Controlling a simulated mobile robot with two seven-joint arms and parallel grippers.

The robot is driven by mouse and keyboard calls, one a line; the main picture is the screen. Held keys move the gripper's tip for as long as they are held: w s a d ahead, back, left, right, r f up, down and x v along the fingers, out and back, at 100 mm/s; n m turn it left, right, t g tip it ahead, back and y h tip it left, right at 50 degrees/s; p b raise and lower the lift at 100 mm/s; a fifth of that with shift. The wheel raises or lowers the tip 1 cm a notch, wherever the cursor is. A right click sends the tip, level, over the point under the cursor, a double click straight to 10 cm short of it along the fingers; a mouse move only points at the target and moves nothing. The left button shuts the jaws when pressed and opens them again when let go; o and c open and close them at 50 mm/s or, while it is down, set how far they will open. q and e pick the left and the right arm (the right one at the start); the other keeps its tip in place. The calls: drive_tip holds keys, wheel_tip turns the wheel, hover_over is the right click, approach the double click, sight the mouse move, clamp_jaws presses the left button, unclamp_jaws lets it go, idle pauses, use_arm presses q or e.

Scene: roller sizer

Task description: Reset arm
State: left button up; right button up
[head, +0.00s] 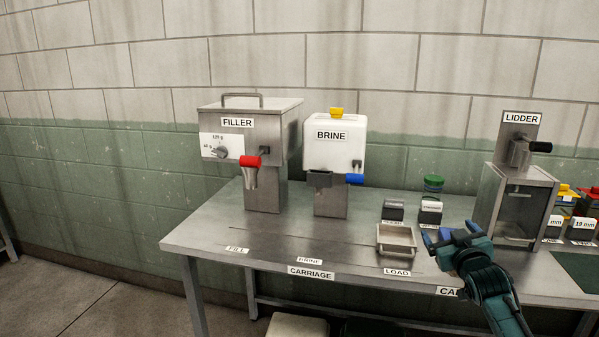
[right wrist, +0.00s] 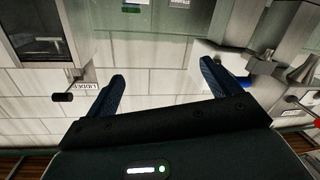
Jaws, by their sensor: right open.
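My right arm comes in from the lower right of the head view. Its gripper (head: 450,236) is open and empty, in front of the table's right half, to the right of the small metal tray (head: 397,240) at the LOAD label. In the right wrist view the two dark blue fingers (right wrist: 165,80) stand wide apart with nothing between them. That view is upside down, with the lidder (right wrist: 32,30) at its upper left. My left gripper is in neither view.
On the steel table (head: 210,232) stand the filler (head: 250,150) with a red handle, the white brine unit (head: 335,148) with a blue handle, and the lidder (head: 515,200). The table's left front is clear.

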drive_tip(key=s+a+f+n+g+y, duration=0.1)
drive_tip(key=s+a+f+g+y, duration=0.1)
drive_tip(key=s+a+f, duration=0.7)
drive_tip(key=s+a+f+n+g+y, duration=0.15)
drive_tip(key=s+a+f, duration=0.25)
drive_tip(key=s+f, duration=0.75)
drive_tip(key=s+a+f+m+g+y, duration=0.1)
drive_tip(key=s+a+f, duration=0.2)
drive_tip(key=s, duration=0.6)
drive_tip(key=s+a+f+m+g, duration=0.1)
drive_tip(key=s+a, duration=0.4)
drive_tip(key=s, duration=0.5)
drive_tip(key=shift+f+g+y, duration=0.35)
drive_tip(key=shift+f+g, duration=0.3)
drive_tip(key=shift+f, duration=0.25)
